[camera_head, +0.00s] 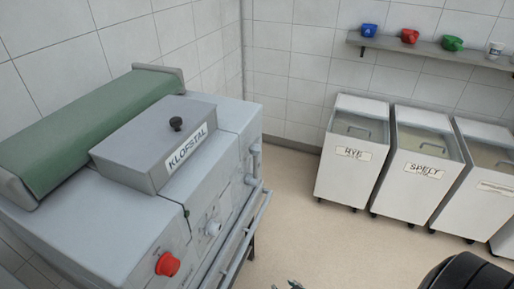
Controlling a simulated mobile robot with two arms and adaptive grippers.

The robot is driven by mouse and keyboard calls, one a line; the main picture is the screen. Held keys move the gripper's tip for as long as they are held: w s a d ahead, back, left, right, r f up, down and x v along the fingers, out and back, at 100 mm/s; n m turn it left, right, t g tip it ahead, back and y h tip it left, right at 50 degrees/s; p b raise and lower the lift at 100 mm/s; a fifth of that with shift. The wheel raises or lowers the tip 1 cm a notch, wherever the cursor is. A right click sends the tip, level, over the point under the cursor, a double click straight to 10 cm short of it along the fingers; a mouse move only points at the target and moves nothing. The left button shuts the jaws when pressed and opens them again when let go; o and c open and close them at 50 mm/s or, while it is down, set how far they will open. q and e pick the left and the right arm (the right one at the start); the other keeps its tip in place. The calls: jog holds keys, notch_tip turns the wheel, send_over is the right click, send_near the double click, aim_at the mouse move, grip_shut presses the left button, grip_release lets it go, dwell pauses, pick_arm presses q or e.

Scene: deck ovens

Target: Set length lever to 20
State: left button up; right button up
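The grey machine marked KLOFSTAL (187,148) stands at the left, with a green belt (95,130) along its back. Its front panel carries a red knob (167,264), a pale round knob (212,228) and small pale fittings (250,180) farther along. A black knob (176,124) sits on the raised box on top. I cannot tell which part is the length lever, and no scale or number is readable. Small grey metal tips, seemingly of a gripper (290,285), show at the bottom edge, apart from the machine. Which arm they belong to is unclear, and the rest is cut off.
A pale rail (236,240) runs along the machine's front. White wheeled bins (350,180) with clear lids stand along the right wall, below a shelf (420,46) with coloured scoops. The beige floor (290,215) between machine and bins is clear.

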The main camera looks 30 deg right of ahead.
jog(key=w+d+r+t+p, duration=0.15)
jog(key=w+r, duration=0.25)
jog(key=r, duration=0.5)
jog(key=w+d+r+t, duration=0.25)
jog(key=w+r, duration=0.25)
jog(key=r, duration=0.4)
jog(key=t+p, duration=0.1)
jog(key=t, duration=0.3)
send_near(258, 153)
pick_arm(q)
notch_tip(258, 153, up, 6)
jog(key=p, duration=0.2)
jog(key=shift+p, duration=0.4)
pick_arm(e)
jog(key=shift+m+h, duration=0.3)
jog(key=shift+m, duration=0.1)
jog(key=w, duration=1)
jog(key=shift+w+f, duration=0.2)
jog(key=shift+w, duration=0.15)
pick_arm(q)
jog(key=shift+r, duration=0.1)
pick_arm(e)
jog(key=shift+c, duration=0.3)
grip_shut()
